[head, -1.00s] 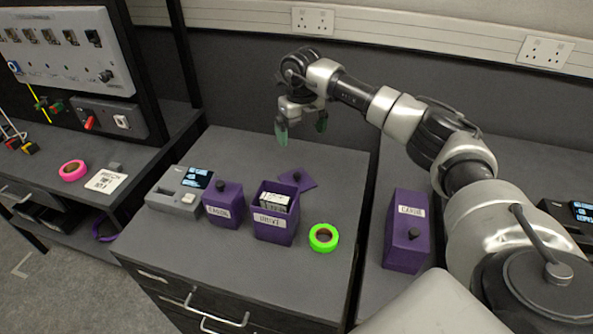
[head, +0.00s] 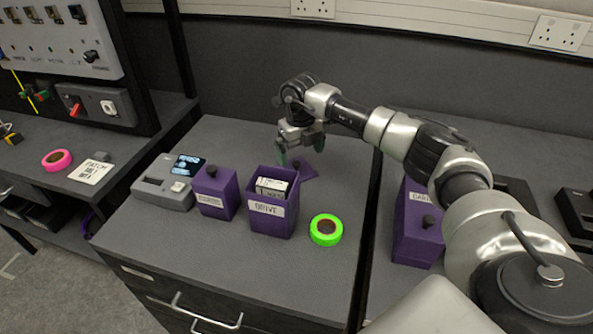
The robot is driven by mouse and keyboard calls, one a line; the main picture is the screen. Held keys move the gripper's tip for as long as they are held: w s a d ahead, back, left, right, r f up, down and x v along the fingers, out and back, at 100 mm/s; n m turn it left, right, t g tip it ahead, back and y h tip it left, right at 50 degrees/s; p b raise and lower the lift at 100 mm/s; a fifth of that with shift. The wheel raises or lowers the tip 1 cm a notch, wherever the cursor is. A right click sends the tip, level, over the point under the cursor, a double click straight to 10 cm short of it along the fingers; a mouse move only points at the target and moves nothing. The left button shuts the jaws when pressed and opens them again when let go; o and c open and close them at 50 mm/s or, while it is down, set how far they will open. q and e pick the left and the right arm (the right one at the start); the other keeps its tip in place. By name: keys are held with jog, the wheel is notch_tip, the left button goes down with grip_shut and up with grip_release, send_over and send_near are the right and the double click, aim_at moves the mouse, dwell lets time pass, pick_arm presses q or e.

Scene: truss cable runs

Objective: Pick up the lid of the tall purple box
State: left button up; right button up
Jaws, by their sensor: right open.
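The tall purple box (head: 272,215), labelled DRIVE, stands open on the middle bench with a white labelled item (head: 270,187) inside. No contact with the lid can be made out. My left gripper is not in view.
A smaller lidded purple box (head: 215,192) and a grey device (head: 166,184) stand left of the open box. Green tape (head: 326,230) lies to its right. Another lidded purple box (head: 417,228) stands on the right bench. Pink tape (head: 57,160) is at left.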

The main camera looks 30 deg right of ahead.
aim_at(301, 170)
jog(key=f, duration=0.6)
jog(key=shift+s+f+p, duration=0.25)
jog(key=shift+p, duration=0.1)
jog(key=shift+c, duration=0.3)
jog(key=c, duration=0.5)
